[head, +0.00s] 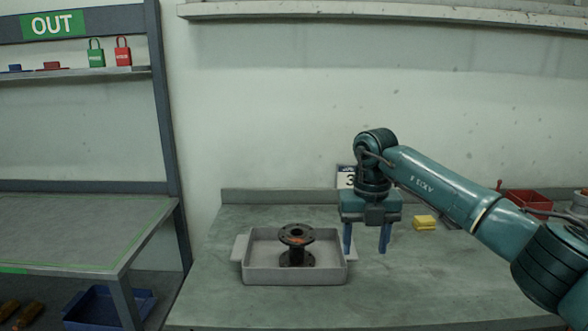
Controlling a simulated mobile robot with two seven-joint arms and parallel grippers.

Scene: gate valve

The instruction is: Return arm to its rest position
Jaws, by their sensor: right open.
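My right arm reaches in from the right over the grey workbench (420,292). Its gripper (367,250) points down with two blue fingers spread apart and nothing between them. It is above the bench, just right of the grey tray (264,273). A dark flanged valve part (296,247) stands upright in the tray. The gripper is apart from this part. My left gripper is not in view.
A yellow block (424,222) lies on the bench behind the gripper. Red bins (527,203) stand at the back right, partly behind my arm. A number sign (345,178) stands at the back. The bench front is clear. A separate shelf table (80,235) is at left.

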